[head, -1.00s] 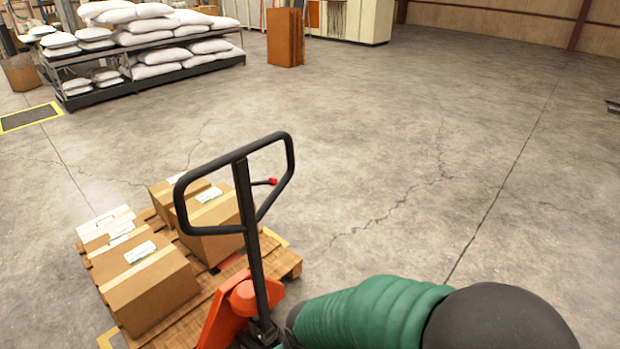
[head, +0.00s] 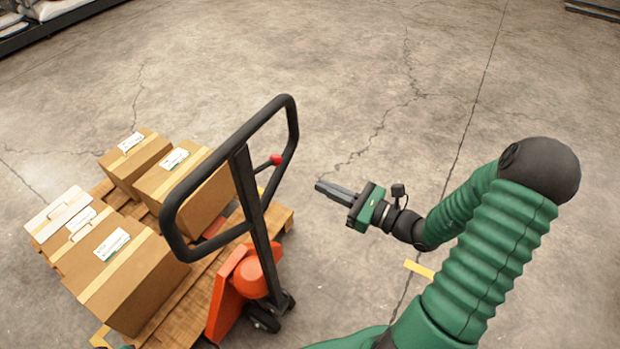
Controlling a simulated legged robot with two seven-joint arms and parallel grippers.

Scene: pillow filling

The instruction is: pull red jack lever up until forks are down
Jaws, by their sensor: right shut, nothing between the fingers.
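The red-tipped jack lever (head: 276,160) sticks out to the right inside the black loop handle (head: 284,108) of the orange pallet jack (head: 240,290). My right gripper (head: 322,187) is shut and empty. It points left toward the handle, to the right of and a little below the red tip in the picture, apart from it. The jack stands at the near side of a wooden pallet (head: 280,216). The forks are hidden under the pallet and boxes, so their height cannot be told. My left gripper is not in view.
Several cardboard boxes (head: 128,280) sit on the pallet, left of the handle. A shelf with white sacks (head: 50,8) stands at the far upper left. The concrete floor behind and right of the jack is clear. A yellow floor mark (head: 420,269) lies beside my right arm.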

